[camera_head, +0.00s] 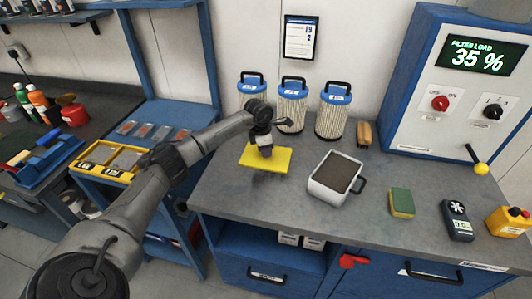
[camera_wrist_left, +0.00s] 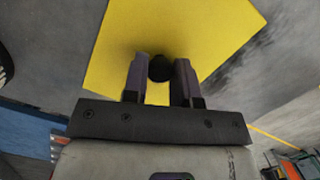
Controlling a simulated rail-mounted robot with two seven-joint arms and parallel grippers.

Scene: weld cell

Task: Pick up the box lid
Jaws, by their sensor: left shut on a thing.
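The box lid is a flat yellow plate (camera_head: 279,161) in the head view, held above the grey workbench with a shadow under it. My left gripper (camera_head: 265,150) is over its middle, shut on a small black knob on the lid. In the left wrist view the lid (camera_wrist_left: 110,45) fills the upper middle, and the two fingers of my left gripper (camera_wrist_left: 160,75) sit on either side of the round black knob (camera_wrist_left: 160,67). My right gripper is not in view.
A white container (camera_head: 322,190) with dark contents stands right of the lid. Several blue-capped filters (camera_head: 291,105) stand behind. A green-yellow sponge (camera_head: 402,202), a meter (camera_head: 457,220) and a yellow can (camera_head: 508,222) are farther right. A yellow divided box (camera_head: 108,160) is at left.

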